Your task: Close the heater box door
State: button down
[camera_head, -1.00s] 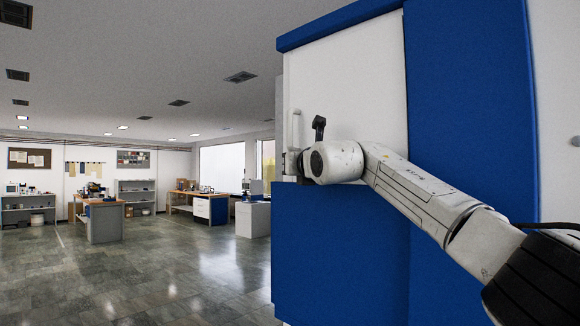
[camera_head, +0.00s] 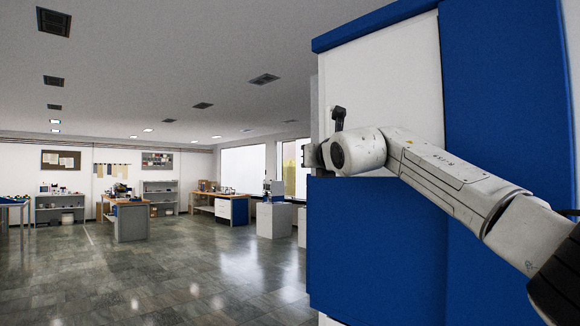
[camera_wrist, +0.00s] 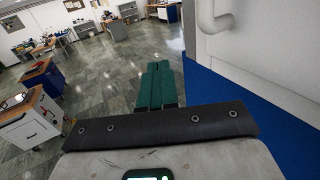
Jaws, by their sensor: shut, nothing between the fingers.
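The heater box is a tall blue and white cabinet (camera_head: 375,240) on the right of the head view. Its white upper panel (camera_head: 390,85) is behind my arm; I cannot tell from this side how far the door stands open. In the wrist view a white panel (camera_wrist: 270,50) with a white bar handle (camera_wrist: 208,18) rises on the right above a blue surface (camera_wrist: 225,85). My gripper (camera_wrist: 158,68) has green fingers, shut together and empty, left of the panel and apart from the handle. In the head view the fingers are hidden behind my wrist.
Open grey floor (camera_head: 190,260) lies to the left of the cabinet. Benches (camera_head: 220,208), shelves and a white pedestal (camera_head: 273,220) stand far back. In the wrist view, blue and white drawer units (camera_wrist: 30,118) stand at the left.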

jog(key=s+a+b, duration=0.4)
jog(key=a, duration=0.1)
jog(key=shift+s+a+b, duration=0.2)
jog(key=shift+s+b, duration=0.05)
jog(key=shift+b, duration=0.15)
